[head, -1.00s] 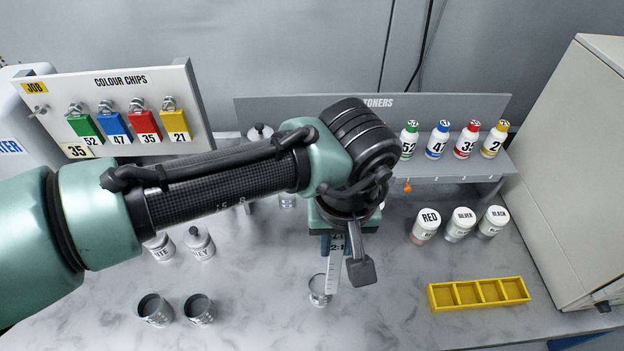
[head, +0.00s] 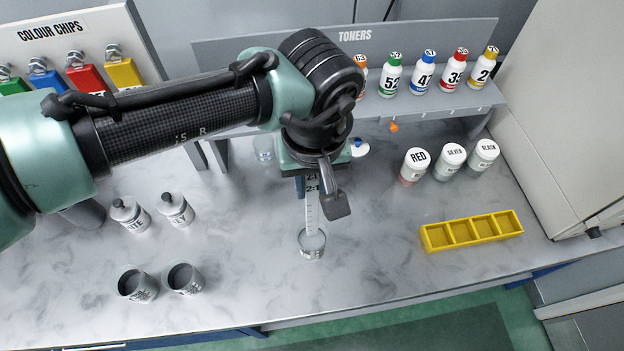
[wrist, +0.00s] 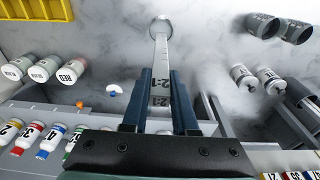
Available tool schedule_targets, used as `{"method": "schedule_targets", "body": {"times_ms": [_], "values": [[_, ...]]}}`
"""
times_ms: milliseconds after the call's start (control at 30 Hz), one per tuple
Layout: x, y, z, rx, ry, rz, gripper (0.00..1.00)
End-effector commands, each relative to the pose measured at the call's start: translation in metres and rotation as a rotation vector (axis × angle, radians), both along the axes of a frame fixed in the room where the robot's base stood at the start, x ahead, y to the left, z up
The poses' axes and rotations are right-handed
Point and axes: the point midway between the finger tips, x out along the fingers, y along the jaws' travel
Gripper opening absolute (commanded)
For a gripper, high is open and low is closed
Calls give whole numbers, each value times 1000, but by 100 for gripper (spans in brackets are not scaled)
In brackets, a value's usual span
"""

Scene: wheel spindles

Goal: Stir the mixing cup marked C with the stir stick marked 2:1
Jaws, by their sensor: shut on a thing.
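My gripper (wrist: 161,78) is shut on the white stir stick (wrist: 160,60), which reads 2:1 near its held end. The stick also shows in the head view (head: 311,212), hanging nearly upright below my gripper (head: 308,185). Its lower end is at the mouth of a small cup (head: 312,252) and appears to be inside it. The cup also shows at the far end of the stick in the wrist view (wrist: 158,19). I cannot read the marking on this cup, and the stick's tip is hidden or too small to make out.
Two dark-filled cups (head: 184,279) stand at the front left, with two white bottles (head: 177,209) behind them. A yellow tray (head: 472,231) and several lidded jars (head: 450,160) are at right. The toner shelf (head: 440,103) is behind. The counter around the cup is clear.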

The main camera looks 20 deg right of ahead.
Motion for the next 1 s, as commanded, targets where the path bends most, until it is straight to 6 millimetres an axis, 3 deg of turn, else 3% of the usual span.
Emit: {"method": "schedule_targets", "body": {"times_ms": [1000], "values": [[0,0,-83,-1,0,0,0]]}}
